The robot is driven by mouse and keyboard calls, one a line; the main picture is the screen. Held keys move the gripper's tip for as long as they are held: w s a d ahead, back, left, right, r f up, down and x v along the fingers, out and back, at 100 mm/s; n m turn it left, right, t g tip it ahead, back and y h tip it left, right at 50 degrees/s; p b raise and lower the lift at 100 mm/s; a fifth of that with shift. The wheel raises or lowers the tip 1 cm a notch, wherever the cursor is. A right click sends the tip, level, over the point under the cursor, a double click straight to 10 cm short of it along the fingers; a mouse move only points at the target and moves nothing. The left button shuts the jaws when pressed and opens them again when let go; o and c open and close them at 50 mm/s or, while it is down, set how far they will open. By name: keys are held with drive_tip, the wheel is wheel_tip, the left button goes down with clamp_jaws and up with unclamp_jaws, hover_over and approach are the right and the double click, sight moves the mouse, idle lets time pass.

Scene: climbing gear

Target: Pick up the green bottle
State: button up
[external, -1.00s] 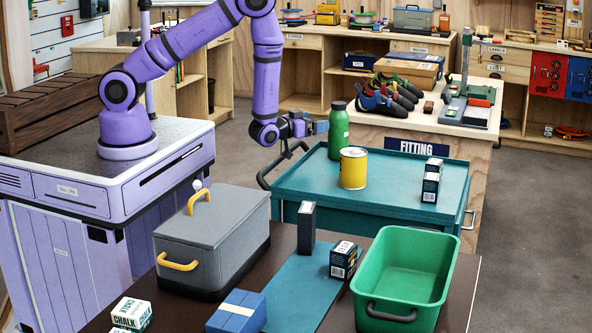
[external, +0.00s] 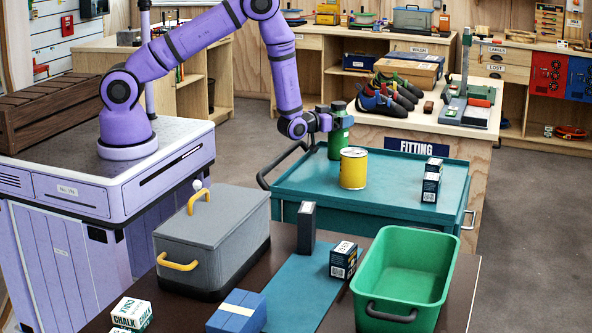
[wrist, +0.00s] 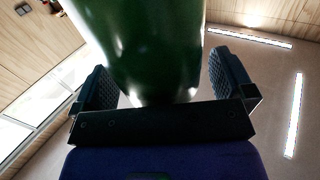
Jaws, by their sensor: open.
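The green bottle (external: 338,146) with a dark cap stands upright on the teal cart top (external: 300,190), at its far left part. My gripper (external: 342,122) is at the upper part of the bottle and hides some of it. In the wrist view the green bottle (wrist: 145,50) fills the space between the two open fingers of my gripper (wrist: 165,88). A gap shows at the right finger; the left finger is close to the bottle, and I cannot tell if it touches.
A yellow can (external: 353,170) stands just right of the bottle on the cart. Small dark boxes (external: 431,185) stand at the cart's right side. A grey case (external: 212,240) and a green bin (external: 405,270) are on the near table.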

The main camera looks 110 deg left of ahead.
drive_tip(key=shift+a, duration=0.15)
drive_tip(key=c, duration=1.5)
drive_tip(key=shift+o, duration=0.2)
drive_tip(key=shift+r, duration=0.15)
